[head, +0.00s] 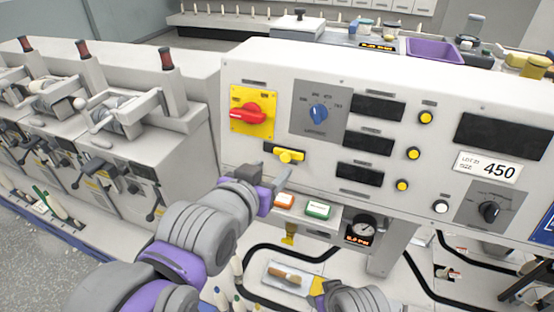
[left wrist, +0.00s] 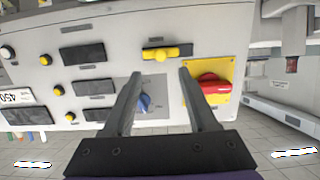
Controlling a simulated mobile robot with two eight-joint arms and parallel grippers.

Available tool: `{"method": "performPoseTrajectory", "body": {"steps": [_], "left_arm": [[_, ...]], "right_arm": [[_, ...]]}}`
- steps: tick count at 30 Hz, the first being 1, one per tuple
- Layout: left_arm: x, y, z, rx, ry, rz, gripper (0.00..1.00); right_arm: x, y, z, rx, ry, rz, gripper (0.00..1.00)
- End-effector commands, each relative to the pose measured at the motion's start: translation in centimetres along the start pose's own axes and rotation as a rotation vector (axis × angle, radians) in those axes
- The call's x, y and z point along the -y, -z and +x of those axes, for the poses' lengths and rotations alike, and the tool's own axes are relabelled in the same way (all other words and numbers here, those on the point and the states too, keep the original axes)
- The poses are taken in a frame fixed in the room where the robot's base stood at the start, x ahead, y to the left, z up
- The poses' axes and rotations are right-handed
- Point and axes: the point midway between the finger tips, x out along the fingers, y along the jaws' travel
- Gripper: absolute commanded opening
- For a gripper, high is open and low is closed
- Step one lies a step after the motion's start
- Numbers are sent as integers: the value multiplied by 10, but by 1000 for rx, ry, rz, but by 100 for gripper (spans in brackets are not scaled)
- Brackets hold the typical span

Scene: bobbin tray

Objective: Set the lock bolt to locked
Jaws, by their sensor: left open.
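The lock bolt (head: 289,156) is a small yellow bar with a knob, on the white panel below the red rotary switch (head: 250,112) and its yellow plate. A dark bracket sits at its left end. In the left wrist view, turned upside down, the bolt (left wrist: 166,53) lies ahead, between the lines of the two fingers. I cannot tell whether it stands at locked. My left gripper (head: 281,178) is open and empty, just below and in front of the bolt, apparently not touching it. The left gripper's fingers (left wrist: 158,80) are spread wide.
A blue selector knob (head: 318,113) and dark displays are right of the red switch. Orange and green buttons (head: 318,210) sit on a ledge below the panel, close to my left gripper. Machines with levers stand at the left.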

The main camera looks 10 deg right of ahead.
Motion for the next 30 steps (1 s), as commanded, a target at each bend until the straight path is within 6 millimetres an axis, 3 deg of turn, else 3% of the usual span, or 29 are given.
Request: {"method": "performPoseTrajectory", "body": {"steps": [6,12,24,30], "left_arm": [[1,0,43,1,1,-1,58],[1,0,68,1,1,0,58],[1,-1,76,1,1,0,58],[1,-1,76,2,1,-1,24]], "right_arm": [[0,0,0,0,0,0,55],[0,0,0,0,0,0,55],[0,0,0,0,0,0,55],[0,0,0,0,0,0,55]]}}
